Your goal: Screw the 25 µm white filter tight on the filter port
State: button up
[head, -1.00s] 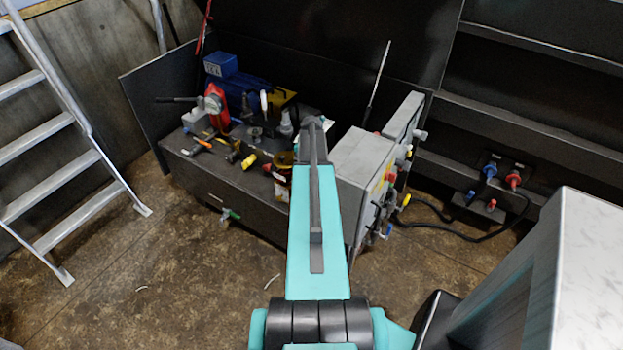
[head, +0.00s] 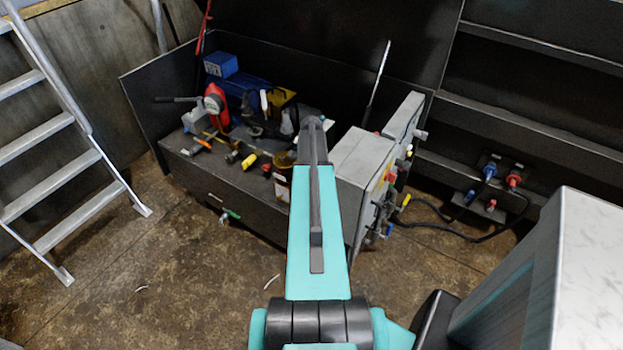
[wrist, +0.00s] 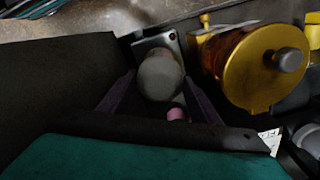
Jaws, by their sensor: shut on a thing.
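In the wrist view, my gripper (wrist: 160,92) has its two dark purple fingers on either side of a pale, rounded thing, which looks like the white filter (wrist: 160,76). The gripper is shut on it. I see its rounded end in shadow; no micron marking can be read. A grey plate or block (wrist: 158,42) with a small red dot shows just beyond it. I cannot tell whether this is the filter port or whether the filter touches it. In the head view my arm hides the held filter and most of the gripper.
A gold round housing with a grey knob (wrist: 288,60) stands close on the right in the wrist view. A small pink thing (wrist: 177,114) shows below the filter. The head view shows a cluttered bench (head: 225,185), a grey electrical box (head: 362,160) and a ladder (head: 60,120).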

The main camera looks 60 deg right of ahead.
jog(key=shift+m, duration=2.1)
jog(key=shift+m, duration=2.6)
jog(key=o, duration=1.2)
jog(key=shift+o, duration=0.2)
jog(key=shift+c, duration=0.3)
jog(key=shift+n, duration=2.5)
